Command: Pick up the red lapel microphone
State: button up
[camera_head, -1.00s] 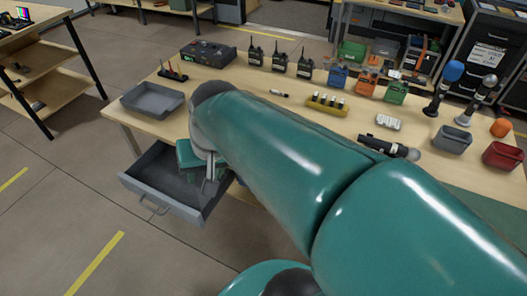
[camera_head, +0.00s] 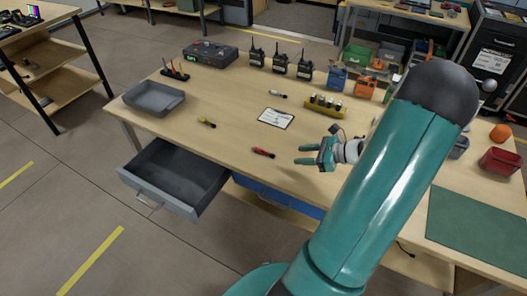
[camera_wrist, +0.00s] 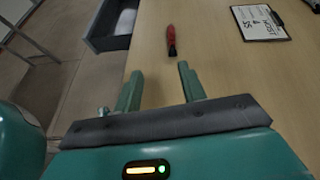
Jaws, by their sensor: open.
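The red lapel microphone (camera_head: 263,153) lies on the wooden table near its front edge, right of the open drawer. It also shows in the wrist view (camera_wrist: 171,41), ahead of my fingers and roughly between their lines, with its dark end toward me. My gripper (camera_head: 302,155) is to the right of the microphone in the head view, with its two teal fingers apart and pointing toward it. In the wrist view my gripper (camera_wrist: 158,80) is open and empty, with a gap between the fingertips and the microphone.
A yellow microphone (camera_head: 207,122) and a clipboard (camera_head: 276,118) lie farther back. The grey drawer (camera_head: 160,195) stands open at the table's front left. A grey tray (camera_head: 154,98) is at the left, and a yellow battery holder (camera_head: 325,106) stands behind. Tabletop around the red microphone is clear.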

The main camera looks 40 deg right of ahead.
jog(key=shift+s+d+f+m+t+h, duration=0.15)
jog(key=shift+s+d+f+m+t, duration=0.15)
jog(key=shift+d+m, duration=0.15)
jog(key=shift+s+d+f+m+t+h, duration=0.2)
jog(key=shift+d+f+m, duration=0.15)
jog(key=shift+d, duration=0.15)
send_near(271, 153)
jog(key=x, duration=0.2)
jog(key=shift+w+a+f, duration=0.15)
jog(key=shift+w+f, duration=0.1)
jog(key=shift+f, duration=0.05)
jog(key=shift+x, duration=2.8)
jog(key=shift+r, duration=0.15)
jog(key=shift+c, duration=0.4)
grip_shut()
